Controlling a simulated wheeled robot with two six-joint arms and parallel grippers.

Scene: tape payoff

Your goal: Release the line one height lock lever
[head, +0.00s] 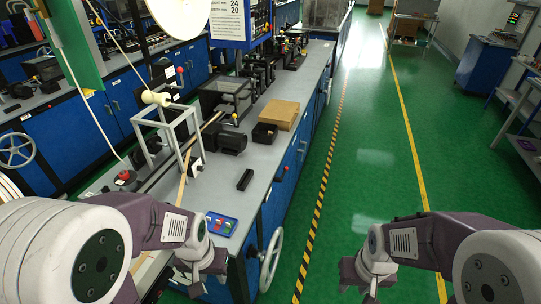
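A small lever with a red tip (285,169) sticks out from the blue front of the near bench, just below its top edge. A spoked grey handwheel (271,258) is on the same bench front, lower and nearer. No readable label marks either as line one, so I cannot be sure which part is the height lock lever. My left gripper (203,282) is at the near end of the bench, left of the handwheel and apart from the lever. My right gripper (366,280) is over the green floor, right of the handwheel. Neither visibly holds anything; their finger gaps are unclear.
The bench top (215,185) carries a button panel (221,224), a black block (245,180), a cardboard box (279,114) and a roller frame (165,130). The green aisle (365,170) is clear.

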